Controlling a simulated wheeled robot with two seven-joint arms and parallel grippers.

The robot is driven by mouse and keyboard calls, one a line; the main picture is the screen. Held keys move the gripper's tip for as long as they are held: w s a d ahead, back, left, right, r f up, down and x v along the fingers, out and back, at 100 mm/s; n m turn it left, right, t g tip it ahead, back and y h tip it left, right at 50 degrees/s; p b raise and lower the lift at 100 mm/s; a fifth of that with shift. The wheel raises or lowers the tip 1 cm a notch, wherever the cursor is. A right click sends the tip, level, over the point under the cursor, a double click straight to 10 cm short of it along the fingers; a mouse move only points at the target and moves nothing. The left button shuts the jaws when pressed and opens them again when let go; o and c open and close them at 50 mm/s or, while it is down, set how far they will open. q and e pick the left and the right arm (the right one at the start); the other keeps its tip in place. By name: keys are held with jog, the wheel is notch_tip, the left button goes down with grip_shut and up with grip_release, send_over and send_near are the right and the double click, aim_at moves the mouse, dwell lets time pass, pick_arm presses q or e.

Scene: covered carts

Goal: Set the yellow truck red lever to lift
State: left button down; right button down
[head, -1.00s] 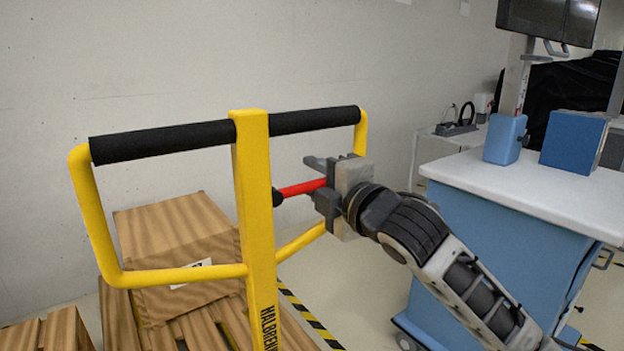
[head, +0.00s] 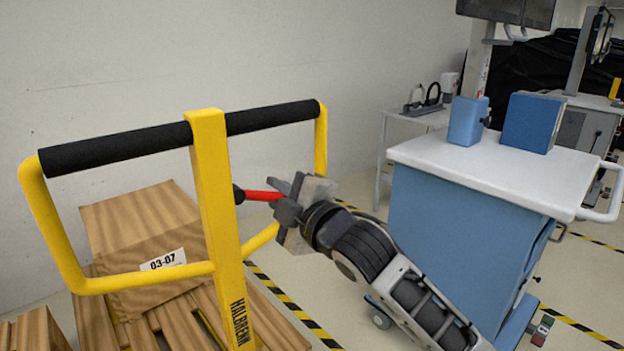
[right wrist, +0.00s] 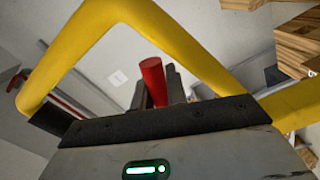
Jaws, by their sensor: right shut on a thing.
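The yellow truck's handle frame (head: 216,226) stands at the left in the head view, with a black grip bar across its top. The red lever (head: 261,196) sticks out to the right from a black pivot on the yellow post. My right gripper (head: 282,200) is shut on the lever's outer end, inside the right loop of the frame. In the right wrist view the red lever (right wrist: 153,80) stands up between the fingers, under the bend of the yellow frame (right wrist: 165,35). My left gripper is not in view.
A blue cart (head: 455,240) with a white top stands at the right, close to my right arm. Striped tape marks the floor between them.

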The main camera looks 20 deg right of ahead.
jog(key=shift+a, duration=0.1)
jog(key=c, duration=1.4)
grip_release()
jog(key=shift+w+f, duration=0.1)
